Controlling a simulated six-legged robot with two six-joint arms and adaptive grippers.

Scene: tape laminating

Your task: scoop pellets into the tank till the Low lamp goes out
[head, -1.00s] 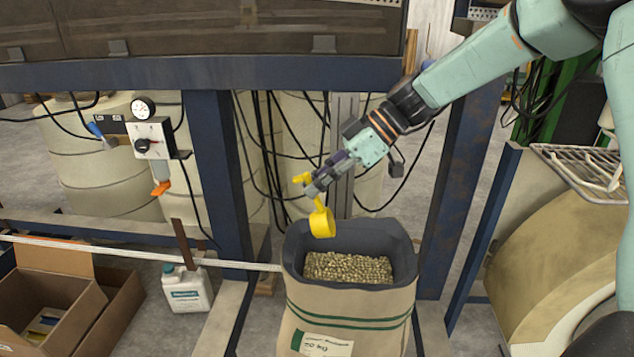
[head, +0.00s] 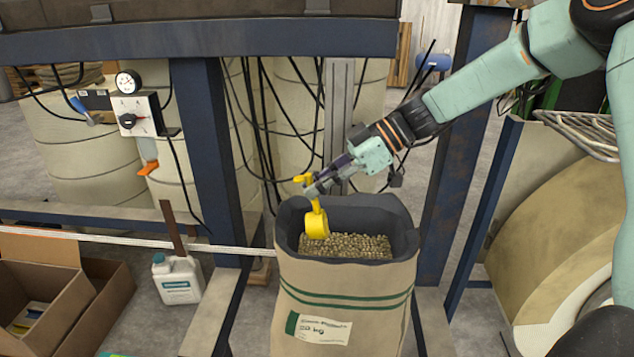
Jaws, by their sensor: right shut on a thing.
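A yellow scoop (head: 317,226) is held by my right gripper (head: 314,188), which is shut on its handle. The scoop hangs inside the mouth of an open paper sack (head: 345,297), with its cup at the left side of the tan pellets (head: 346,246). Whether the cup touches the pellets or holds any, I cannot tell. The sack stands upright, and its dark inner rim surrounds the pellets. My left gripper is not in view. The tank and the Low lamp cannot be made out in this view.
A blue steel frame (head: 208,150) stands behind and left of the sack. A control box (head: 137,115) with a gauge hangs at left. A white jug (head: 177,279) and open cardboard boxes (head: 45,290) stand on the floor at left. A large tan roll (head: 560,235) is at right.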

